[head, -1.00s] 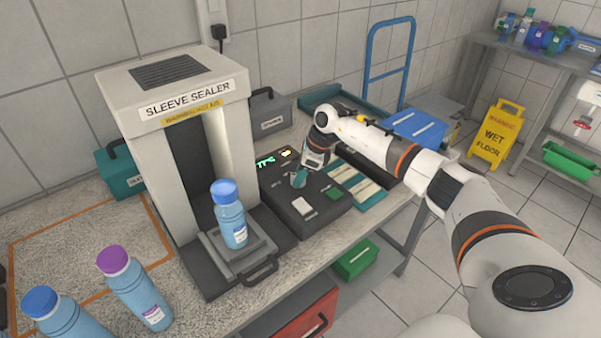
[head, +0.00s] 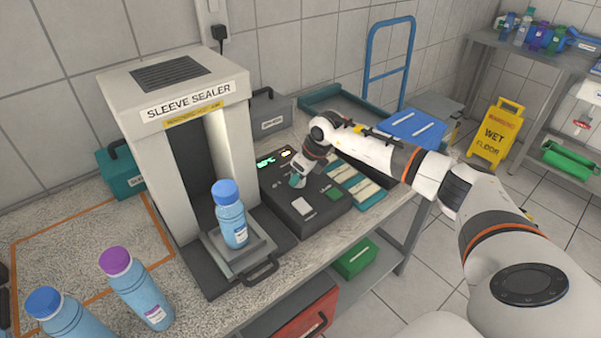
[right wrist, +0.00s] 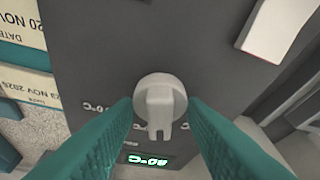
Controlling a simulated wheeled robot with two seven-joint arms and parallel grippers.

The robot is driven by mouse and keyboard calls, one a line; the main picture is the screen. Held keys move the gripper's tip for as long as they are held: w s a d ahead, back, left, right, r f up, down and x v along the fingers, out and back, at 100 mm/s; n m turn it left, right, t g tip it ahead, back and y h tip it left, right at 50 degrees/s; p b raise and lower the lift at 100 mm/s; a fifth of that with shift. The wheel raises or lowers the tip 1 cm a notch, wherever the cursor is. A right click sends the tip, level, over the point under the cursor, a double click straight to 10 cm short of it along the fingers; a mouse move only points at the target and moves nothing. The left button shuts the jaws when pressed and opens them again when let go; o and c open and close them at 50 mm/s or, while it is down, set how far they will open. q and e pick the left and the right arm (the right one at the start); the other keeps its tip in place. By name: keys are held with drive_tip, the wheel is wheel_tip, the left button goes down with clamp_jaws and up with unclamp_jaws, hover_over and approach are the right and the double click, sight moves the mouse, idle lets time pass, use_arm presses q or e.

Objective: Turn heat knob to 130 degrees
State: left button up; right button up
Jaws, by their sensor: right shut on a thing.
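The heat knob (right wrist: 160,105) is a pale grey round dial with a raised bar, on the dark control box (head: 325,212) beside the sleeve sealer (head: 185,110). In the right wrist view it sits between the teal fingers of my right gripper (right wrist: 162,125), which is shut on it. In the head view my right gripper (head: 298,180) reaches down onto the box and hides the knob. A green lit display (right wrist: 148,159) shows what looks like 80°C in the wrist view. Part of a printed "0°C" mark shows left of the knob. My left gripper is not in view.
A blue-capped bottle (head: 230,215) stands on the sealer's tray, left of the control box. More bottles stand at front left. Teal trays with labelled cards (head: 355,184) lie right of the box.

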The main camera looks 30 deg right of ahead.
drive_tip(key=shift+m+h, duration=0.6)
drive_tip(key=shift+m, duration=1)
drive_tip(key=o, duration=1)
drive_tip(key=shift+r, duration=0.1)
drive_tip(key=b+v, duration=0.3)
drive_tip(key=v, duration=0.8)
drive_tip(key=shift+s+r, duration=0.3)
drive_tip(key=shift+s, duration=0.05)
drive_tip(key=shift+a, duration=0.1)
